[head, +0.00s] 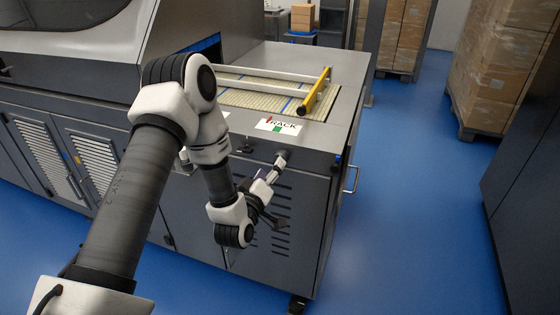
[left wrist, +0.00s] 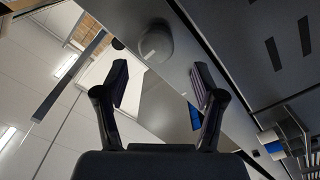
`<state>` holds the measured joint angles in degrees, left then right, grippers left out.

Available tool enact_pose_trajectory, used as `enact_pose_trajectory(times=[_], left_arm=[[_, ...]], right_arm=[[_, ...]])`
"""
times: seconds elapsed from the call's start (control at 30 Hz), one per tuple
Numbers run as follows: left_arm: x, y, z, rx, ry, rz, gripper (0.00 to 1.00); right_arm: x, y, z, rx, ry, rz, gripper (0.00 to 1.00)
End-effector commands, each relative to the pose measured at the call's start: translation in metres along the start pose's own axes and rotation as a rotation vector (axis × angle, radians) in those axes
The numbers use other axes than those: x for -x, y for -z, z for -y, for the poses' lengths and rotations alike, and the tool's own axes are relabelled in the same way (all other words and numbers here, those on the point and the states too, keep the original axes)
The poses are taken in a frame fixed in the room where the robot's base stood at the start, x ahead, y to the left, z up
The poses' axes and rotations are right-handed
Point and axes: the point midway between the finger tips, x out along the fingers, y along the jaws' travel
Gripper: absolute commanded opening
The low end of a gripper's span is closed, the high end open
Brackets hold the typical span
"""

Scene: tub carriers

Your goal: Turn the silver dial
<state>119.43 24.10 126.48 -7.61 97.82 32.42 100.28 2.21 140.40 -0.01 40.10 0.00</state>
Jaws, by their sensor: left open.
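The silver dial (head: 283,158) sticks out from the upper front panel of the grey machine, below the RACK label. It also shows in the left wrist view (left wrist: 156,42) as a short round knob with a pale mark on its face. My left gripper (head: 270,184) is close in front of the dial, on its lower side in the head view. In the left wrist view my left gripper (left wrist: 160,80) has its fingers spread with nothing between them. The dial lies beyond the fingertips, not visibly touched. My right gripper is not in view.
A RACK label (head: 279,125) and a yellow bar (head: 316,92) are on the machine top (head: 346,98). Black knobs and a side handle (head: 352,179) are near the front edge. Stacked boxes (head: 497,60) stand at the right. Blue floor (head: 400,230) is clear there.

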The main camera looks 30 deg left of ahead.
Motion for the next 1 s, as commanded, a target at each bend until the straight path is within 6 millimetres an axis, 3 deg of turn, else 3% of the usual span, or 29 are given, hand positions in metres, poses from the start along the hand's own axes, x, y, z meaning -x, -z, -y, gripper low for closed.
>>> enact_pose_trajectory(times=[0.2,0.53,0.7,1.0], left_arm=[[-0.039,0.000,-0.001,-0.003,-0.001,0.002,0.69],[-0.049,-0.001,0.000,-0.001,0.001,0.004,0.69],[-0.049,-0.001,0.000,-0.002,0.001,0.004,0.09],[-0.049,-0.002,0.001,0.008,0.000,0.003,0.09]], right_arm=[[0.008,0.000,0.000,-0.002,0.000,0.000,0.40],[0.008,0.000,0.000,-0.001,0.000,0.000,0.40],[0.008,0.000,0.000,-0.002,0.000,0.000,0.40],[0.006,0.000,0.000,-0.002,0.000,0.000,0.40]])
